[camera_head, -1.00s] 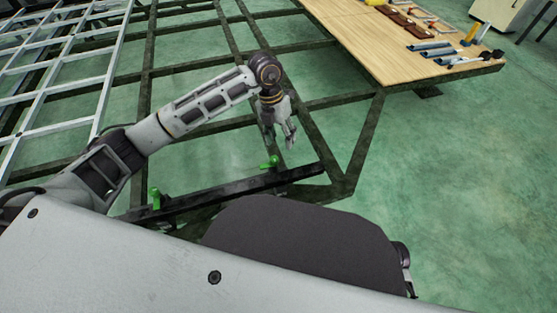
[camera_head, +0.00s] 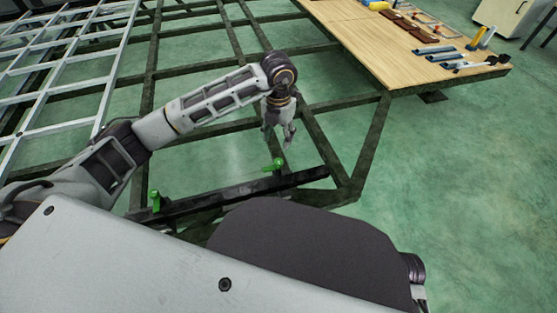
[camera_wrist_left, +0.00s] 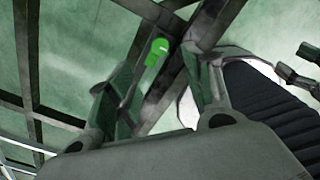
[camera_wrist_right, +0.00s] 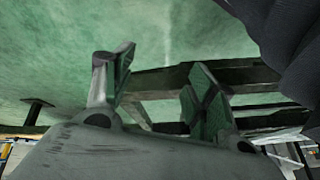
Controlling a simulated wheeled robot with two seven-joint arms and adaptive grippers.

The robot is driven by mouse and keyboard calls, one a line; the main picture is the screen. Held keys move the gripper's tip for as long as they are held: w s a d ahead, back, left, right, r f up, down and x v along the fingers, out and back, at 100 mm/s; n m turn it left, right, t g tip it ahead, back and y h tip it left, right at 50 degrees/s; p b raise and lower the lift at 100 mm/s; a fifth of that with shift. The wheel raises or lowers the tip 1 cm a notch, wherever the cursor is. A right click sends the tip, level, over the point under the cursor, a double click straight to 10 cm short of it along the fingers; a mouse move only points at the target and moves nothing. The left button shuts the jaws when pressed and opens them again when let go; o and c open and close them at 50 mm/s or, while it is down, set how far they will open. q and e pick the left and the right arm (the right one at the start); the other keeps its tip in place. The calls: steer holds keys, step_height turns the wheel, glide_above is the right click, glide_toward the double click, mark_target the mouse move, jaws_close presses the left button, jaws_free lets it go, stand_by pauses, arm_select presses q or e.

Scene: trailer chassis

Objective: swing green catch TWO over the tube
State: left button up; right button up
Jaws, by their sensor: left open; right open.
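Two green catches stand along the dark tube (camera_head: 228,193) on the near chassis beam: a left one (camera_head: 155,201) and a right one (camera_head: 275,164). I cannot read which is number TWO. My left gripper (camera_head: 279,138) points down, just above and beyond the right catch, apart from it. In the left wrist view, a green catch (camera_wrist_left: 157,52) with a small pale mark shows beyond and between the open, empty fingers (camera_wrist_left: 165,88). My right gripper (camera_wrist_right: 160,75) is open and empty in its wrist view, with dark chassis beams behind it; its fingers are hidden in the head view.
The dark chassis frame (camera_head: 365,148) spans the green floor. A wooden table (camera_head: 385,50) with tools stands at the upper right. A pale metal ladder-like frame (camera_head: 70,80) lies at the left. Floor at the right is clear.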

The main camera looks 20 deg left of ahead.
mark_target(278, 161)
arm_select(q)
step_height(278, 161, down, 11)
steer(key=b, duration=0.3)
steer(key=shift+r, duration=0.1)
steer(key=shift+f+b, duration=0.55)
steer(key=shift+f, duration=0.55)
arm_select(e)
step_height(278, 161, down, 8)
steer(key=a+t+y, duration=0.1)
steer(key=shift+w+a+m+t, duration=0.25)
steer(key=shift+a+m+t, duration=0.1)
steer(key=shift+m+t, duration=0.05)
steer(key=shift+f, duration=0.1)
arm_select(q)
steer(key=c, duration=1)
